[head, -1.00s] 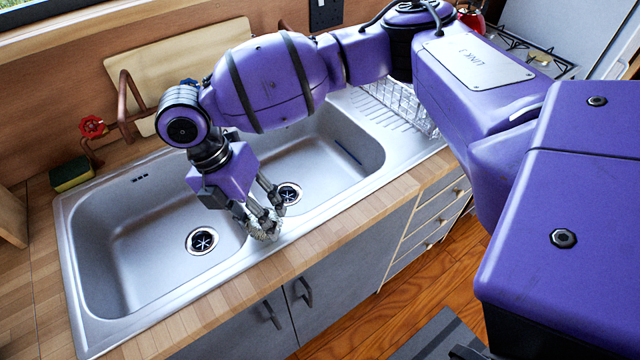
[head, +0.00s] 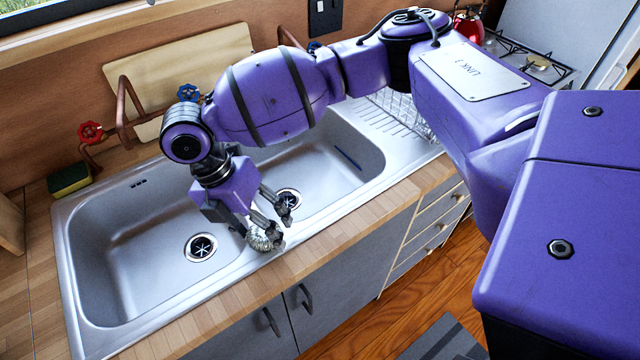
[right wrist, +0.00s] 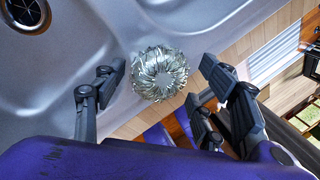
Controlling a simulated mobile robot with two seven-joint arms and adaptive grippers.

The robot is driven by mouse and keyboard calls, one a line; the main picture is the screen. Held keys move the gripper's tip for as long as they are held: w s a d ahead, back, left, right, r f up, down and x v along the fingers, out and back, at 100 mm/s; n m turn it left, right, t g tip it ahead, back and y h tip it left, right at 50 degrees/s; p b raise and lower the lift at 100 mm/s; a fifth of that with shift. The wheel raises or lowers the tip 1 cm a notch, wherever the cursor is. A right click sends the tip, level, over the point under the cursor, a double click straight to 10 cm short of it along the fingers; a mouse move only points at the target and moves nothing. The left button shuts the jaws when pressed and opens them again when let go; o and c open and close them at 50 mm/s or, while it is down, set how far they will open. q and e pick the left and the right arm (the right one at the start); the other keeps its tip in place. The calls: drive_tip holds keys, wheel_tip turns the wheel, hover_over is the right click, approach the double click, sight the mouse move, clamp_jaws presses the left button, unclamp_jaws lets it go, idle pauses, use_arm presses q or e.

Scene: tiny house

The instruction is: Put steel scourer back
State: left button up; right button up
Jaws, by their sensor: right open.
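The steel scourer (head: 262,239) is a round silvery coil. It rests on the front metal rim of the sink, near the divider between the two basins. In the right wrist view the scourer (right wrist: 160,74) lies between and just beyond the spread fingertips, with gaps on both sides. My right gripper (head: 281,226) is open and pointing down at the scourer; it also shows in the right wrist view (right wrist: 158,72). Part of the scourer is hidden behind a finger in the head view. My left gripper is out of view.
The sink's left basin (head: 130,262) and right basin (head: 325,165) are empty. A yellow-green sponge (head: 70,180) lies at the back left by the copper tap pipe (head: 122,112). A dish rack (head: 405,112) stands on the right drainer. The wooden front counter edge is clear.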

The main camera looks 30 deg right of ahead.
drive_tip(key=v, duration=0.7)
drive_tip(key=shift+w+r, duration=0.3)
idle(1.9)
